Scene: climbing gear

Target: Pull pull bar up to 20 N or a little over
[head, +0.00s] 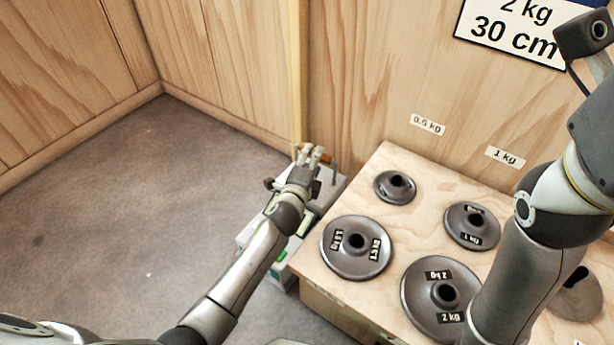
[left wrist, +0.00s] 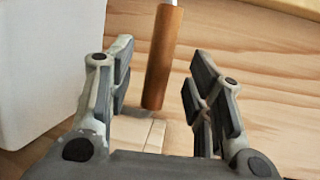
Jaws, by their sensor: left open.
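The pull bar (left wrist: 163,62) is an orange-brown cylinder, seen in the left wrist view between my two fingers, with a thin light rod at its top end. My left gripper (left wrist: 165,78) is open around it, with a visible gap on each side. In the head view my left gripper (head: 310,156) is at the far end of my left arm, beside the wooden bench, and a bit of orange-brown bar (head: 326,158) shows just behind its fingers. No force reading is legible. My right arm rises at the right, and its fingers are not visible.
A plywood bench (head: 388,158) holds several grey disc weights, including a 2 kg disc (head: 425,300) and a 1 kg disc (head: 460,222). A white-grey device (head: 248,236) is partly hidden by my left arm. A sign (head: 515,30) reads 2 kg, 30 cm. Open floor lies left.

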